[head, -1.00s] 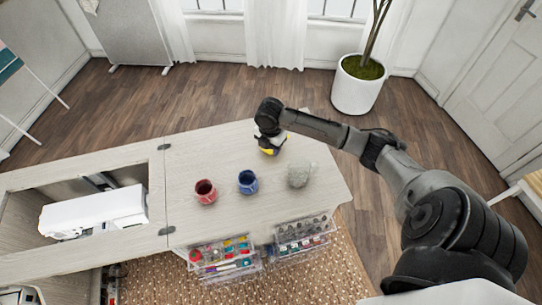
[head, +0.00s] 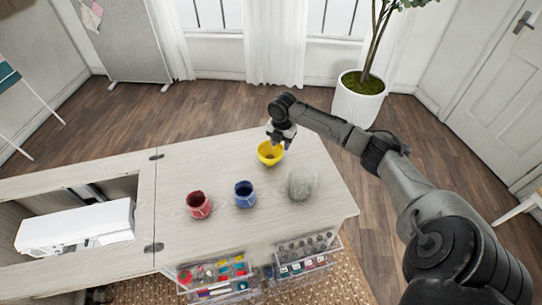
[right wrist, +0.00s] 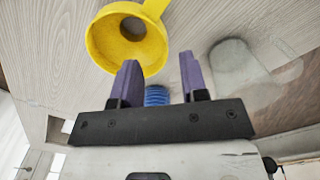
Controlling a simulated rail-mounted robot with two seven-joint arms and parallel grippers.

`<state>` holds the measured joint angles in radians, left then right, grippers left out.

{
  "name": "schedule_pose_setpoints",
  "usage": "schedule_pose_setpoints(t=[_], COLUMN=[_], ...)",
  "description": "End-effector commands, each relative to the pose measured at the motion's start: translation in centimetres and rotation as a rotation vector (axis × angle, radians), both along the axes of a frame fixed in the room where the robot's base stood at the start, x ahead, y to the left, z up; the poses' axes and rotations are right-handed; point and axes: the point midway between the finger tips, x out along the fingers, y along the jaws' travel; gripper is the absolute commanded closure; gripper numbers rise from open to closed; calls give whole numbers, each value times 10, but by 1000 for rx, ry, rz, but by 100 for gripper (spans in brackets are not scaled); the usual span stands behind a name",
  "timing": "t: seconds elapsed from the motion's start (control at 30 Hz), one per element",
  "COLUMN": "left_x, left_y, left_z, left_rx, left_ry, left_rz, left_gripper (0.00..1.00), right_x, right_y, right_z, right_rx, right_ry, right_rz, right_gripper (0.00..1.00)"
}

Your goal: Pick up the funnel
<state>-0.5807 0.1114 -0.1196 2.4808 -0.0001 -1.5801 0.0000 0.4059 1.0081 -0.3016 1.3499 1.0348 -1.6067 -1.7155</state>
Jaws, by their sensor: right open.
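The yellow funnel (head: 270,153) sits on the pale wooden cabinet top near its far edge. My right gripper (head: 282,142) is just behind and above it, slightly to its right. In the right wrist view the funnel (right wrist: 148,50) shows its round rim and dark central hole, with a yellow part reaching up to the right. The right gripper's two purple fingers (right wrist: 158,66) are spread apart with nothing between them gripped; the funnel lies beyond the left finger. Whether they touch is unclear. My left gripper is not in view.
A red mug (head: 199,205), a blue mug (head: 244,194) and a grey stone-like vessel (head: 302,184) stand in front of the funnel. A white sewing machine (head: 75,226) lies in the left opening. Clear organizers (head: 215,277) with small items hang at the front edge.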

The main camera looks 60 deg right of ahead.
Motion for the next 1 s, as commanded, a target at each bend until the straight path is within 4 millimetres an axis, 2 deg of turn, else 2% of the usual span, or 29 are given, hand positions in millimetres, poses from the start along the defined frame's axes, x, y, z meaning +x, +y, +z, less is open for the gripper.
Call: schedule_pose_setpoints(t=[0.33, 0.7, 0.93, 1.0], left_x=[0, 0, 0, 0], left_y=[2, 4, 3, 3], left_z=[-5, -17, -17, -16], left_rx=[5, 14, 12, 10], left_ry=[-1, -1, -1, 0], left_rz=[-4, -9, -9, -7], left_gripper=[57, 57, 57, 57], right_x=[-1, -3, -3, -3], right_y=[1, 2, 1, 1], right_z=[-16, -59, -59, -59], right_rx=[1, 1, -1, -1], right_ry=[0, 0, -1, -1], right_rz=[0, -1, 0, 0], right_gripper=[60, 60, 60, 66])
